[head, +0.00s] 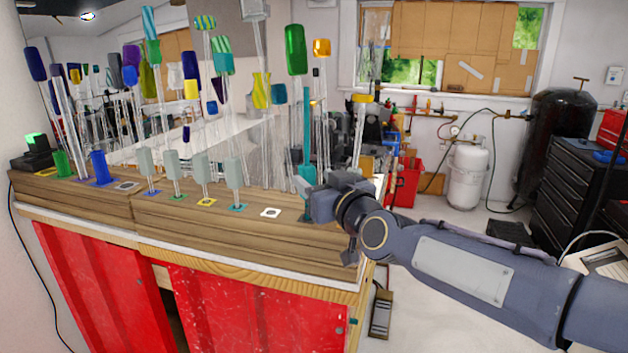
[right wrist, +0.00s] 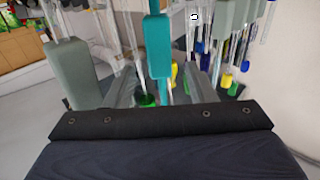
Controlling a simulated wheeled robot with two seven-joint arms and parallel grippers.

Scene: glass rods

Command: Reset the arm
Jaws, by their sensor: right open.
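My right gripper (head: 314,192) is at the right end of the wooden bench top (head: 190,213), its arm coming in from the right. In the right wrist view its fingers (right wrist: 162,85) are apart. A teal rod with a teal block (right wrist: 158,50) stands upright in line with the gap between them. I cannot tell whether it is between the fingers or just beyond. The teal rod (head: 306,130) also shows in the head view, just behind the gripper. The gripper partly covers the rod's foot. My left gripper is not in view.
Several grey-green blocks with clear rods (head: 234,173) stand along the bench front. A white marker with a hole (head: 270,212) is bare. Tall glass rods with coloured tops (head: 295,48) crowd behind. A black cabinet (head: 575,185) stands far right. Open floor lies right of the bench.

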